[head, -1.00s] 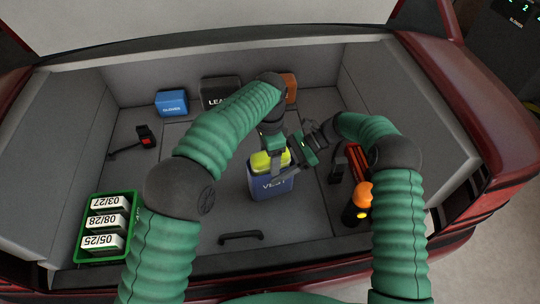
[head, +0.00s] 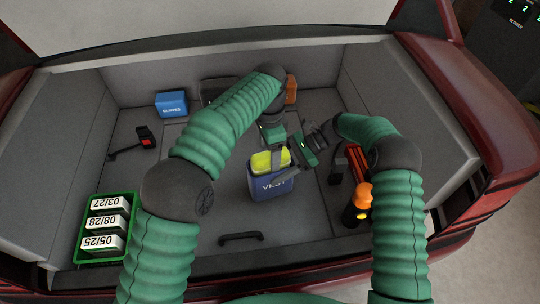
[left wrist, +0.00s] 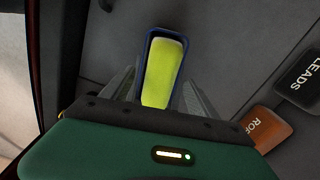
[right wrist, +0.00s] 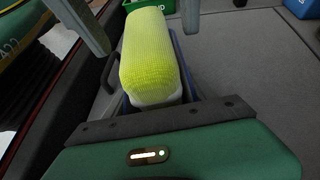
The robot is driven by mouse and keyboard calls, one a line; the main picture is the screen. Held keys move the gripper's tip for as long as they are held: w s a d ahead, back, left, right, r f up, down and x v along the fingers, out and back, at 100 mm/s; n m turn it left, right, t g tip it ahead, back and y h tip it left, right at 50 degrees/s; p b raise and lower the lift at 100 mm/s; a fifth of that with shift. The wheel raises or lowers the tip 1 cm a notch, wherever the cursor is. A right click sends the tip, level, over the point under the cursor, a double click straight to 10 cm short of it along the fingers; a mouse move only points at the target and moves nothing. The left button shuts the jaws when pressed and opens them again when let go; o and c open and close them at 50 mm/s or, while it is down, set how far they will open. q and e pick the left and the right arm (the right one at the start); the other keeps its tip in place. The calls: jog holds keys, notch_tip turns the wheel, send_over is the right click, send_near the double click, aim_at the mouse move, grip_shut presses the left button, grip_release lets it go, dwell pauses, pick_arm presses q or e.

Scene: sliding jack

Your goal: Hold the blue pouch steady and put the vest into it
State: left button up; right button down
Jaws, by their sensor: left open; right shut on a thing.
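The blue pouch (head: 270,188), lettered VEST, stands upright on the trunk floor. The yellow vest (head: 262,162) sits inside it, its top showing at the mouth. In the left wrist view the vest (left wrist: 164,75) lies within the pouch's blue rim (left wrist: 150,50). My left gripper (head: 272,158) is above the pouch, open, with its fingers apart on either side of the vest. My right gripper (head: 282,172) reaches in from the right and is shut on the pouch. In the right wrist view the vest (right wrist: 150,60) hides most of the pouch.
A green crate (head: 106,257) with white dated boxes stands at the left front. A blue box (head: 171,103) and orange box (head: 291,90) are at the back. An orange and black torch (head: 358,205) stands at the right. A floor handle (head: 240,237) lies in front of the pouch.

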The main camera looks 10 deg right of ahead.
pick_arm(q)
jog(key=shift+r, duration=3.15)
pick_arm(e)
jog(key=shift+c, duration=1.1)
grip_release()
